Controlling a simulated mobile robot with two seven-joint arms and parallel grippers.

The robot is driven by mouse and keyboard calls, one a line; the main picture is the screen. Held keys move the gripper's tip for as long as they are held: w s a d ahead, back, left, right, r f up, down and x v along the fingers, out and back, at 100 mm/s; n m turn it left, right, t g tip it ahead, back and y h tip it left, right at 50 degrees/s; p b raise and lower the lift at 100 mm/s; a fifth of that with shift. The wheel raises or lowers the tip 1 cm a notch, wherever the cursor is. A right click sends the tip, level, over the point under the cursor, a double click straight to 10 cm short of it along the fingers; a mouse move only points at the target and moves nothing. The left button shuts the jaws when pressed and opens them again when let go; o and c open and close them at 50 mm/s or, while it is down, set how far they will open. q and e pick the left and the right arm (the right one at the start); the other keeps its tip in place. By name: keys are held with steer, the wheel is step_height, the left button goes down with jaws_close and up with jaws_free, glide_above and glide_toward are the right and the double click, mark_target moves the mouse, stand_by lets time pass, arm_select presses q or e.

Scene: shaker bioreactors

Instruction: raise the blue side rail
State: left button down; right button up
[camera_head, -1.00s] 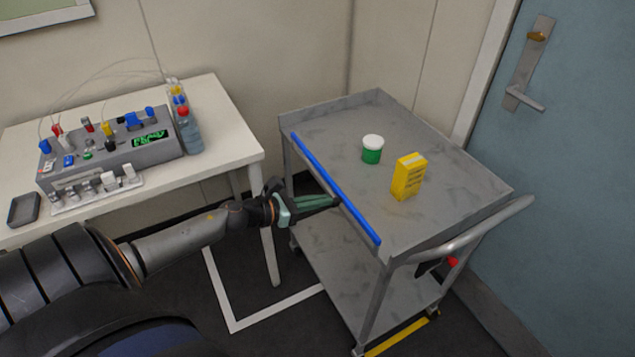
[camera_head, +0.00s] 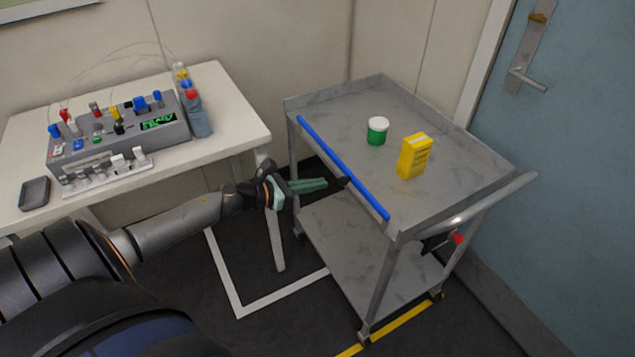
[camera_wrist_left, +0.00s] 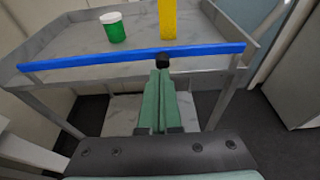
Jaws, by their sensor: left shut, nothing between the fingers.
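The blue side rail (camera_head: 342,167) runs along the near left edge of the grey cart (camera_head: 450,152), about level with its top shelf. It also spans the left wrist view (camera_wrist_left: 110,60). My left gripper (camera_head: 345,183) is shut and empty, with its fingertips just at the outer side of the rail near its middle. In the left wrist view the green fingers lie together and a dark tip (camera_wrist_left: 162,61) overlaps the rail's lower edge. I cannot tell whether it touches the rail. My right gripper is not in view.
A green jar with a white lid (camera_head: 377,131) and a yellow box (camera_head: 414,156) stand on the cart's top shelf. A white table (camera_head: 235,125) with a grey device (camera_head: 120,145) stands at the left. A door (camera_head: 580,150) is at the right.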

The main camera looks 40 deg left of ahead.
arm_select(q)
step_height(320, 180, up, 10)
steer(key=s+a+p, duration=0.1)
steer(key=s+p, duration=0.1)
steer(key=shift+f, duration=0.25)
steer(key=shift+s, duration=0.1)
steer(key=s+d+f+n+y, duration=0.2)
steer(key=s+d+f+n, duration=0.15)
steer(key=f+n, duration=0.55)
steer(key=s+d+f+n+y, duration=0.25)
steer(key=s+f+n, duration=0.3)
steer(key=n, duration=0.75)
steer(key=s+d+f+n+g, duration=0.2)
steer(key=s+d+f+n, duration=0.2)
steer(key=d+n, duration=0.3)
steer(key=s+d+f+n+g+h, duration=0.1)
steer(key=s+d+f+n+g, duration=0.1)
steer(key=s+d+f+n, duration=0.2)
steer(key=s+d+n, duration=0.1)
steer(key=d+n, duration=0.2)
steer(key=n, duration=0.2)
steer(key=shift+s+d+f, duration=0.3)
steer(key=shift+s, duration=0.05)
